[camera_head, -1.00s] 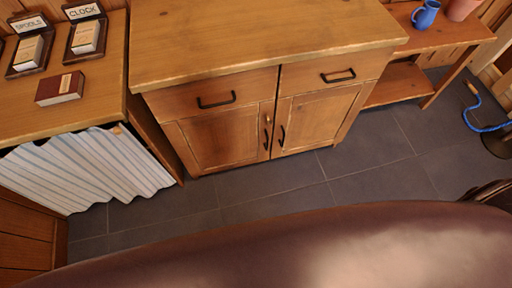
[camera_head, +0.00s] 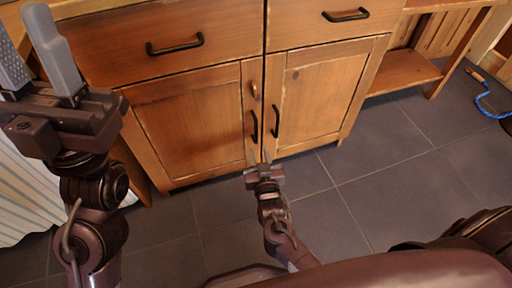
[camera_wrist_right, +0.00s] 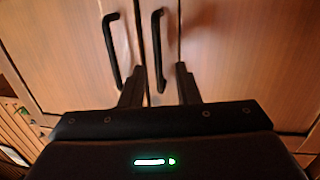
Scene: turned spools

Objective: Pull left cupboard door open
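The left cupboard door (camera_head: 190,125) is a wooden panel door, closed, with a dark upright bar handle (camera_head: 254,127) near its right edge. The right door (camera_head: 318,95) is also closed, with its own dark handle (camera_head: 276,121). My right gripper (camera_head: 259,157) is open and empty, just below the two handles near the door seam. In the right wrist view the left door's handle (camera_wrist_right: 112,52) and the right door's handle (camera_wrist_right: 158,50) stand ahead of the spread fingers (camera_wrist_right: 158,85). My left gripper (camera_head: 35,62) is open and empty, raised at the far left.
Two drawers with dark pulls, the left drawer (camera_head: 165,45) and the right drawer (camera_head: 330,20), sit above the doors. A striped curtain (camera_head: 25,195) hangs at left. The tiled floor (camera_head: 390,170) in front is clear.

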